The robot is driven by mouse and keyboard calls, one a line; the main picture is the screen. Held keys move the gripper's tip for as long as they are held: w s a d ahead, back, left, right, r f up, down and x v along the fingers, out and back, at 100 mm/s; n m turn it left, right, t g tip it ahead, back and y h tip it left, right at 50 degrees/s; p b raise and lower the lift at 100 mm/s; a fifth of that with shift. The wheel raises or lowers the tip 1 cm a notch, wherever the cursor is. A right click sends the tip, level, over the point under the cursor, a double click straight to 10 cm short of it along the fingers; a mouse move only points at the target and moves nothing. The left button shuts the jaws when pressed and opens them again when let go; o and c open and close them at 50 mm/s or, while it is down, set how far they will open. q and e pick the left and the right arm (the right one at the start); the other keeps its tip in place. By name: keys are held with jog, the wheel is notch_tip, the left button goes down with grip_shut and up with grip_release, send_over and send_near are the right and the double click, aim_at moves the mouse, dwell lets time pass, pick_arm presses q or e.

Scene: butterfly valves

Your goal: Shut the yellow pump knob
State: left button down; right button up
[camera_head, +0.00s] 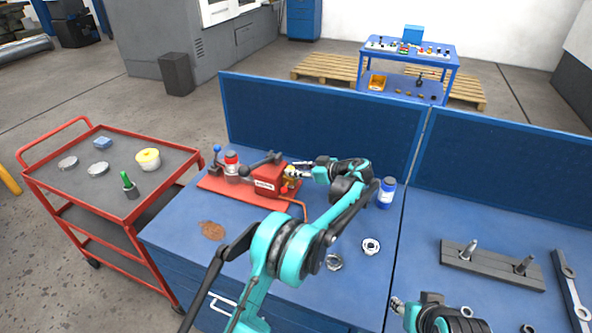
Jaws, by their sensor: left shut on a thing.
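The red pump assembly (267,181) sits on a red base plate on the blue workbench, left of centre. The yellow knob (290,171) is on the right side of the red pump body and is small and partly hidden by my gripper. My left gripper (296,170) reaches it from the right and is shut on it. My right gripper (398,305) is low in the view, right of centre, away from the pump; its fingers are too small to judge.
A blue bottle (386,193) stands close to the right of my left wrist. Metal rings (371,246) lie in front of it. A blue partition (320,125) runs behind the bench. A red cart (118,205) stands at left. A grey fixture (490,264) with pegs lies at right.

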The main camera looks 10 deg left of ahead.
pick_arm(q)
jog(key=m+t, duration=0.1)
jog(key=m+t+h, duration=0.1)
jog(key=m+t, duration=0.1)
jog(key=shift+s+a+h, duration=0.25)
jog(key=shift+s+h, duration=0.1)
jog(key=shift+h, duration=0.05)
jog(key=shift+m+t+h, duration=0.6)
jog(key=shift+m+t, duration=0.2)
jog(key=c, duration=1.2)
grip_release()
jog(key=shift+w+g, duration=0.1)
jog(key=shift+g, duration=0.2)
